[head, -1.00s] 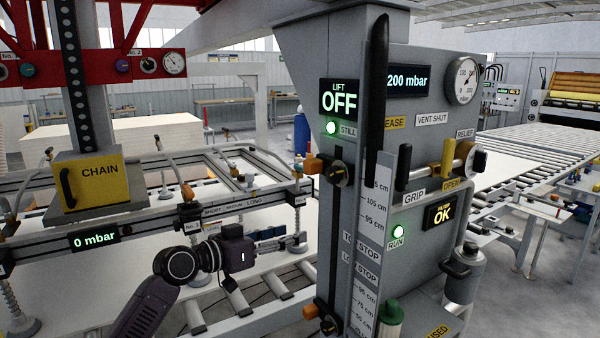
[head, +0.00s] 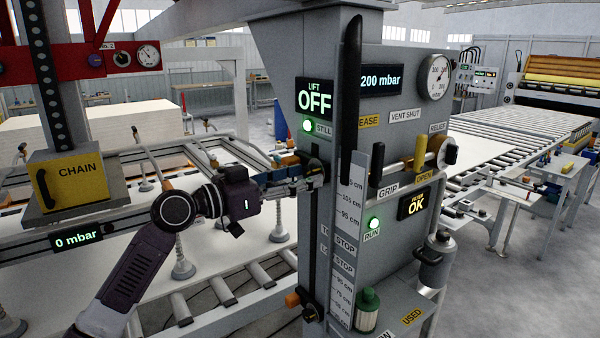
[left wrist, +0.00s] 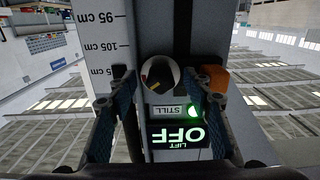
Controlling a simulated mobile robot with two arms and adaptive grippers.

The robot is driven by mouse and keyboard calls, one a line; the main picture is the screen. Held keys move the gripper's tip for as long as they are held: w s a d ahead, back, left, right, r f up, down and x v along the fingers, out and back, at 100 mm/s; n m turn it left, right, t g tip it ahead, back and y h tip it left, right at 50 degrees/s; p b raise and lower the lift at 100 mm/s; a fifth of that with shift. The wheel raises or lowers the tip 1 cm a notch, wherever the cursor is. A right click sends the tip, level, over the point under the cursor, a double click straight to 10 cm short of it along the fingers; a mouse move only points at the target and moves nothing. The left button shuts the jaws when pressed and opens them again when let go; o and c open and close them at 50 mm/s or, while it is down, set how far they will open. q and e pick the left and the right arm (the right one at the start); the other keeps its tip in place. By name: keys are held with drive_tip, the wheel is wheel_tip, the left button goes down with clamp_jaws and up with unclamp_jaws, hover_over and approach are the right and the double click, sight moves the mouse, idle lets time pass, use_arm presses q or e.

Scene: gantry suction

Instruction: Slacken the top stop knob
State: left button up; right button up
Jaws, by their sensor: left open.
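The top stop knob (head: 317,171) is a dark round knob on the grey column, just under the lift panel. In the left wrist view the knob (left wrist: 160,74) faces me, with a pale and yellow mark on its face. An orange block (left wrist: 215,79) sits beside it. My left gripper (head: 303,178) reaches the knob from the left. In the left wrist view its open fingers (left wrist: 158,98) stand on either side of the knob, with gaps showing; I see no contact. The fingers partly hide the knob in the head view. My right gripper is not in view.
The height scale (head: 347,215) runs down the column beside the knob. The lift display (head: 315,96) reads OFF, with a lit green STILL lamp (head: 307,126). A lower stop knob (head: 309,312) sits below. A long black handle (head: 352,95) stands at the right.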

use_arm(q)
drive_tip(key=shift+c, duration=0.5)
drive_tip(key=c, duration=1)
drive_tip(key=shift+c, duration=0.2)
drive_tip(key=shift+n, duration=0.3)
drive_tip(key=n+p, duration=0.1)
drive_tip(key=n, duration=0.3)
drive_tip(key=shift+p, duration=0.35)
drive_tip(key=shift+n+p, duration=0.6)
drive_tip(key=shift+n, duration=0.7)
